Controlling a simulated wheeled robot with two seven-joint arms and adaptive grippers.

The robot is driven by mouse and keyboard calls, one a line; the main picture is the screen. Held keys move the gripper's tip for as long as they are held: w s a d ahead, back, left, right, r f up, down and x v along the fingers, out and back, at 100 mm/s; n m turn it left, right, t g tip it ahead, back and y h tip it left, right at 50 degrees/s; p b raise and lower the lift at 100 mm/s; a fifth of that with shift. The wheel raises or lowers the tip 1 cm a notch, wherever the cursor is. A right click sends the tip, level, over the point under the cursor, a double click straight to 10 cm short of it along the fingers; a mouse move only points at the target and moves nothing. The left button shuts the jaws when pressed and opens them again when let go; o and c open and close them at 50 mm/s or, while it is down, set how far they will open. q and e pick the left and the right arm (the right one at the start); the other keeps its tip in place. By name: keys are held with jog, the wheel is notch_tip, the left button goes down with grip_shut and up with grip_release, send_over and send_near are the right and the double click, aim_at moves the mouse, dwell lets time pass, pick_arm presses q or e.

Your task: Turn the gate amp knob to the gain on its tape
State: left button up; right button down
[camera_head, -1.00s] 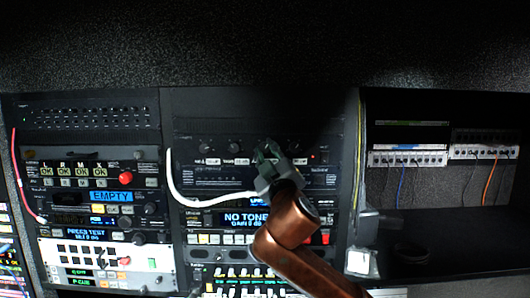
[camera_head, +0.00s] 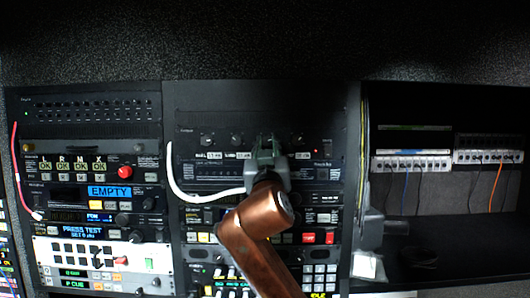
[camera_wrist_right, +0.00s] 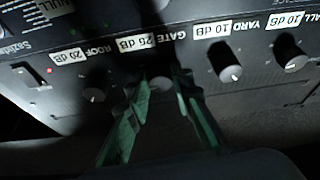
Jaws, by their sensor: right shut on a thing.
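The amp panel (camera_head: 185,146) is in the upper part of the middle rack in the head view. My right gripper (camera_head: 265,142) is at its knob row and hides the gate knob there. In the right wrist view, the gate knob (camera_wrist_right: 161,84) shows between the green-padded fingers of my right gripper (camera_wrist_right: 160,88), which are closed on it. The gate tape (camera_wrist_right: 150,43) reads "GATE 25 dB". The knob's pointer is not clear to me. My left gripper is not in view.
The roof knob (camera_wrist_right: 95,94) and yard knob (camera_wrist_right: 230,72) flank the gripper closely, with another knob (camera_wrist_right: 292,60) beyond. A red-lit switch (camera_wrist_right: 35,75) is at the left. A white cable (camera_head: 205,198) loops below the amp panel in the head view.

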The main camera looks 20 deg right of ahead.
jog(key=shift+a+m, duration=0.1)
jog(key=shift+m, duration=0.7)
jog(key=shift+h, duration=0.3)
jog(key=c, duration=1.7)
grip_release()
jog(key=v, duration=1.2)
jog(key=shift+r, duration=0.1)
